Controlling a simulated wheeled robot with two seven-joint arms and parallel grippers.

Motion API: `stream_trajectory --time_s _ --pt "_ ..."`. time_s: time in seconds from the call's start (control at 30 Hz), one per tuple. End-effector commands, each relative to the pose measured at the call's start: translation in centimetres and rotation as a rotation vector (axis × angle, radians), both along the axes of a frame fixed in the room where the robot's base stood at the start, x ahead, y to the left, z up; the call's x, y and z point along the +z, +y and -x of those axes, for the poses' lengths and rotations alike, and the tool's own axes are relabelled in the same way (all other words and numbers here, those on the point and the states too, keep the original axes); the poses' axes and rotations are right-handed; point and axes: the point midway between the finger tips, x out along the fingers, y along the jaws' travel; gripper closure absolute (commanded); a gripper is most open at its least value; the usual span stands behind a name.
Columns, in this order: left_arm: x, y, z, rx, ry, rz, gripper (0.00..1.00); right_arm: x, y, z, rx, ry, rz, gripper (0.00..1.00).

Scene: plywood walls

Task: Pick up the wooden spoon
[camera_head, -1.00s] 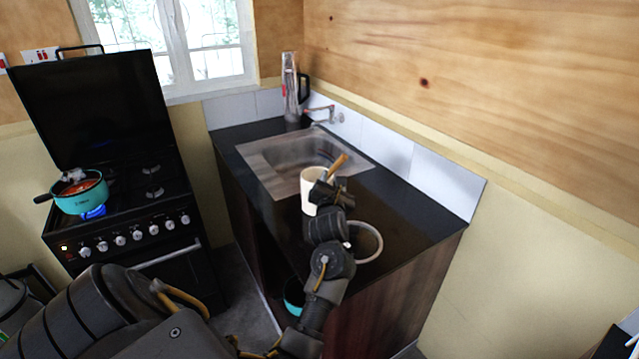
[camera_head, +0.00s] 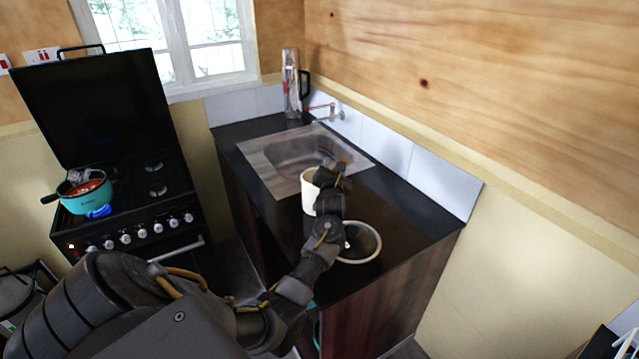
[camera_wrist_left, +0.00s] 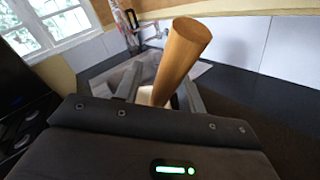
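The wooden spoon (camera_head: 343,160) stands tilted in a white cup (camera_head: 308,192) on the dark counter. Only a small orange-brown bit of it shows in the head view, behind my left gripper (camera_head: 338,176). In the left wrist view its thick handle (camera_wrist_left: 182,58) rises between the two fingers of my left gripper (camera_wrist_left: 162,90). The fingers stand apart, one on each side of the handle, with a gap visible beside it. The spoon's lower end is hidden. My right gripper is not in view.
A sink (camera_head: 300,150) lies behind the cup. A round lid (camera_head: 372,248) lies on the counter near my left forearm. A teal pot (camera_head: 86,198) sits over a blue flame on the stove at left. A wall stands right of the counter.

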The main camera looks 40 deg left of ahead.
Motion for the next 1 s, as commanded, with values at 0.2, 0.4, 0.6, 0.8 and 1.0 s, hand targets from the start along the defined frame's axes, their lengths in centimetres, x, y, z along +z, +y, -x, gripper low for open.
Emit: stream_trajectory --time_s 0.2,0.4,0.6,0.8,1.0 --pt "-0.1 0.1 -0.1 0.000 -0.001 0.001 0.61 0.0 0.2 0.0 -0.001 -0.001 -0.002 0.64" --pt "-0.1 0.1 -0.1 0.000 0.000 0.001 0.81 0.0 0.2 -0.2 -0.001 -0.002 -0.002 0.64" --pt "-0.1 0.1 -0.1 0.000 0.000 0.001 1.00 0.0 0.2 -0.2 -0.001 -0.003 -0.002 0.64" --pt "0.0 0.0 -0.1 0.000 -0.001 0.001 1.00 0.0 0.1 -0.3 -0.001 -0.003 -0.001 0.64" --pt "1.5 0.0 -0.1 0.000 -0.006 0.002 1.00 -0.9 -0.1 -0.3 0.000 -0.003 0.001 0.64"
